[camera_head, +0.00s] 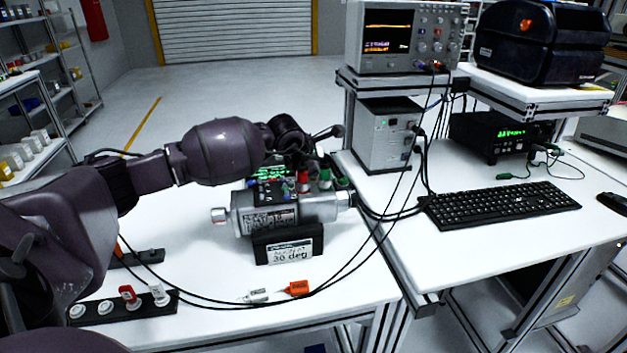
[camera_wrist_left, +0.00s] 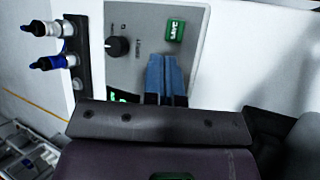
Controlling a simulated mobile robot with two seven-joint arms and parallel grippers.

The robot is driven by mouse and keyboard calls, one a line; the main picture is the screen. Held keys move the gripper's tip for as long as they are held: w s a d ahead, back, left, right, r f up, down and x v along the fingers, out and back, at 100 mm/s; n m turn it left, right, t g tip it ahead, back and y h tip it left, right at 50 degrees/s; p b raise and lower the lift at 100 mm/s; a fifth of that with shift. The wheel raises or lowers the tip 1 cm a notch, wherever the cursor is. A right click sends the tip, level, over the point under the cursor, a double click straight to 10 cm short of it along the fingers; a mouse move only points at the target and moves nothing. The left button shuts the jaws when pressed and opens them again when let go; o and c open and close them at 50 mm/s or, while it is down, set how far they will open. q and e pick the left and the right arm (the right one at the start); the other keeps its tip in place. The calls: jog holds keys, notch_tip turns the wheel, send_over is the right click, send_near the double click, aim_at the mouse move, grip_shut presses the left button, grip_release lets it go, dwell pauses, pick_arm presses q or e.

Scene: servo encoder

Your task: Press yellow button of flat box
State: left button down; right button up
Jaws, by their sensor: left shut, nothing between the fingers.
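I see no yellow button; part of the panel is hidden by my gripper. My left gripper (camera_wrist_left: 166,62) has its blue fingers shut with nothing between them. Its tips lie over the panel, just below the green button; I cannot tell whether they touch it. In the head view, my left arm reaches over the table and hides much of what lies behind the cylinder. My right gripper is not in view.
A metal cylinder (camera_head: 312,208) rests on a black stand labelled 30 deg (camera_head: 288,249). Black cables loop across the white table, with white and orange connectors (camera_head: 297,288). A keyboard (camera_head: 500,205) and oscilloscope (camera_head: 392,37) stand right.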

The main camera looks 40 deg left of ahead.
pick_arm(q)
jog(key=shift+f, duration=0.1)
dwell(0.5)
jog(key=shift+f, duration=0.35)
dwell(0.4)
dwell(0.3)
jog(key=shift+r, duration=0.8)
jog(key=shift+r, duration=0.1)
